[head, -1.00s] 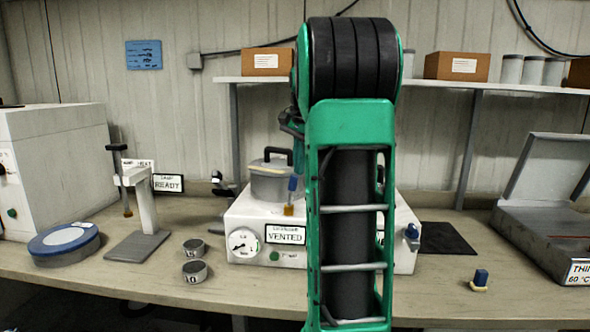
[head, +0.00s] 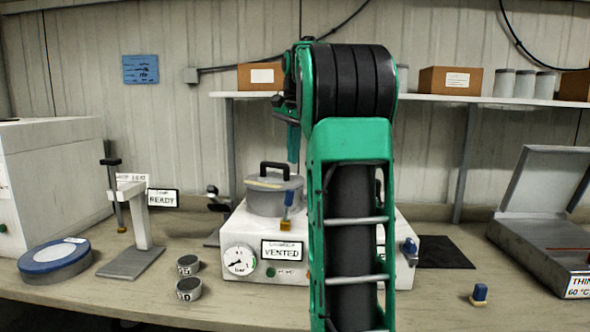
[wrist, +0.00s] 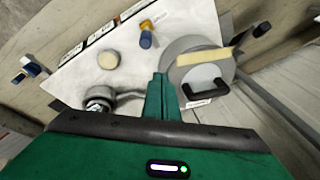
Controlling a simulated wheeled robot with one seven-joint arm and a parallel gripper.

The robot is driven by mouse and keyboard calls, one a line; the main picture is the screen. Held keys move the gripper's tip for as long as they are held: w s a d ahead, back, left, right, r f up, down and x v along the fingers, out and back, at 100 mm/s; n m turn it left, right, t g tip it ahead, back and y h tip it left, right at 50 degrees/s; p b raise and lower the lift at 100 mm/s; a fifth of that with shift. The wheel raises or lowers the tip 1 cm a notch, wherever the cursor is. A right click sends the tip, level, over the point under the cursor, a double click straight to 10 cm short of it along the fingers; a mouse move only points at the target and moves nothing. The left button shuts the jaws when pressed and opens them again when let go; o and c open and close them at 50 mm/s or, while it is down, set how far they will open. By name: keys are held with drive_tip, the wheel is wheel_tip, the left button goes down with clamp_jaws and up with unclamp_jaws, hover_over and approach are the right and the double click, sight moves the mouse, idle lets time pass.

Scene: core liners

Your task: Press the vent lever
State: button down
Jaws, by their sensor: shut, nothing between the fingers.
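A white vented unit (head: 232,260) with a "VENTED" sign (head: 282,250) and a dial gauge (head: 239,262) stands on the bench. A small blue lever with a yellow base (head: 287,207) stands on it, beside a grey lidded pot (head: 270,193). Another blue-tipped fitting (head: 410,248) is at its right side; I cannot tell which is the vent lever. The blue-and-yellow lever also shows in the wrist view (wrist: 147,36). My gripper (wrist: 160,80) is shut and empty, over the unit, between a grey arm-like part (wrist: 112,98) and the pot (wrist: 195,62).
A stand (head: 135,240), a blue-topped round dish (head: 55,258) and two small tins (head: 188,277) are at left. A dark mat (head: 445,252), a small blue-and-yellow piece (head: 480,294) and an open grey case (head: 545,235) are at right. A shelf (head: 445,98) runs behind.

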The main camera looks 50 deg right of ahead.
drive_tip(key=shift+w+a+r, duration=0.1)
drive_tip(key=shift+a+r, duration=0.25)
drive_tip(key=shift+r, duration=0.4)
